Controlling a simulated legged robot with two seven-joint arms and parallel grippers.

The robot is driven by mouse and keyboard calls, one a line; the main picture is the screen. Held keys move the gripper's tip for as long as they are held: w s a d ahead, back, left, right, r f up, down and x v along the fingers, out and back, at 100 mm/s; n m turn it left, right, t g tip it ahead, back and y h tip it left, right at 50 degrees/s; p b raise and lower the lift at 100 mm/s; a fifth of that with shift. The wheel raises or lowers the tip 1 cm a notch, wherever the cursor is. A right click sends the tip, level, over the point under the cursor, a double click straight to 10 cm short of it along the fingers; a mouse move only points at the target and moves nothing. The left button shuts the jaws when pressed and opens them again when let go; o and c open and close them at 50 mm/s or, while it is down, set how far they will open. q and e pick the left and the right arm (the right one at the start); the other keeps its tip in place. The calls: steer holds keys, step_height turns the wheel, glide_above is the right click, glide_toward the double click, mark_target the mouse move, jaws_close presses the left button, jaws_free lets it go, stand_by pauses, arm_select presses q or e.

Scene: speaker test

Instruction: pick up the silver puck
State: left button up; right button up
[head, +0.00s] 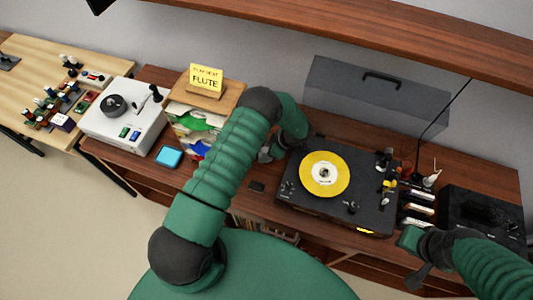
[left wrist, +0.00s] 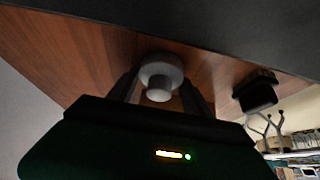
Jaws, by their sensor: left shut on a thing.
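The silver puck (left wrist: 160,75) shows in the left wrist view as a pale grey, stepped round piece. It sits between the two dark fingers of my left gripper (left wrist: 158,92), which is shut on it. Wooden surface lies behind it; I cannot tell whether the puck touches it. In the head view my left gripper (head: 268,153) is beside the left edge of the black turntable (head: 295,195), and I cannot make out the puck there. My right gripper (head: 416,272) is at the lower right, in front of the cabinet; its finger opening is unclear.
A yellow record (head: 324,174) lies on the turntable. A small black block (head: 256,186) lies near my left gripper and shows in the left wrist view (left wrist: 256,91). A record crate (head: 192,135) with a FLUTE sign (head: 206,78) stands left. A grey lid (head: 375,95) stands behind.

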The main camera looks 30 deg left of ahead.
arm_select(q)
steer(key=shift+d, duration=0.15)
steer(key=c, duration=0.4)
steer(key=shift+d, duration=0.25)
steer(key=shift+c, duration=0.2)
steer(key=shift+r, duration=0.15)
steer(key=r, duration=0.3)
steer(key=r+b, duration=0.1)
steer(key=r, duration=0.5)
steer(key=shift+a+r, duration=0.2)
steer(key=shift+a, duration=0.05)
steer(key=shift+r, duration=0.15)
steer(key=shift+d, duration=0.2)
arm_select(e)
steer(key=shift+d+f, duration=0.35)
steer(key=shift+f, duration=0.4)
arm_select(q)
steer(key=shift+r, duration=0.1)
arm_select(e)
steer(key=shift+w, duration=0.1)
